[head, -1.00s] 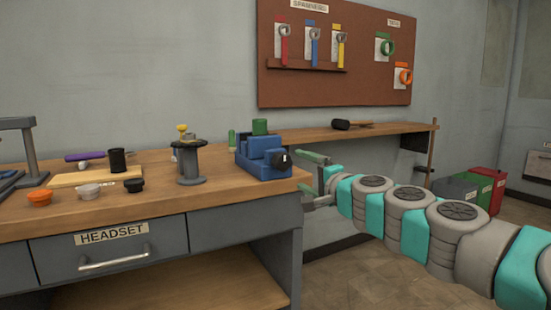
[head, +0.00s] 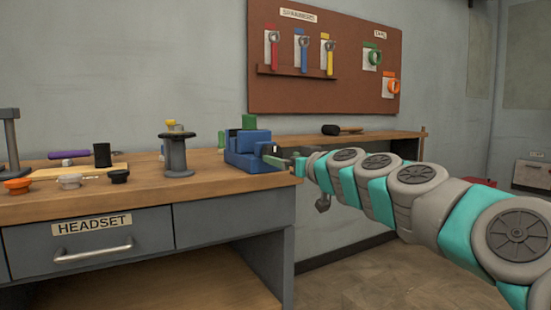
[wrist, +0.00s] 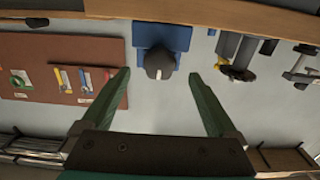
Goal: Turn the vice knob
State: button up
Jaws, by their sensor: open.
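The blue vice (head: 243,153) stands on the right end of the wooden workbench. In the head view its dark knob (head: 268,149) shows only in part, beside my gripper. My gripper (head: 283,161) reaches in from the right, close to the vice's knob side. In the wrist view, which is upside down, the blue vice (wrist: 176,38) is at the top middle. Its round dark knob (wrist: 159,66) faces the camera. My gripper (wrist: 160,75) is open, with one green finger on each side of the knob and a gap on both sides. Whether the fingertips reach the knob in depth is unclear.
The workbench (head: 225,186) also holds a dark spool stand (head: 176,155), a black cup (head: 102,155) and several small bowls to the left. A wall shelf (head: 375,136) with a black-headed mallet (head: 331,130) runs behind my arm. A tool board (head: 340,85) hangs above.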

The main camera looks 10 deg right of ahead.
aim_at(275, 155)
jog(key=shift+x, duration=2.65)
jog(key=shift+c, duration=0.2)
jog(key=c, duration=1.3)
jog(key=shift+m, duration=0.3)
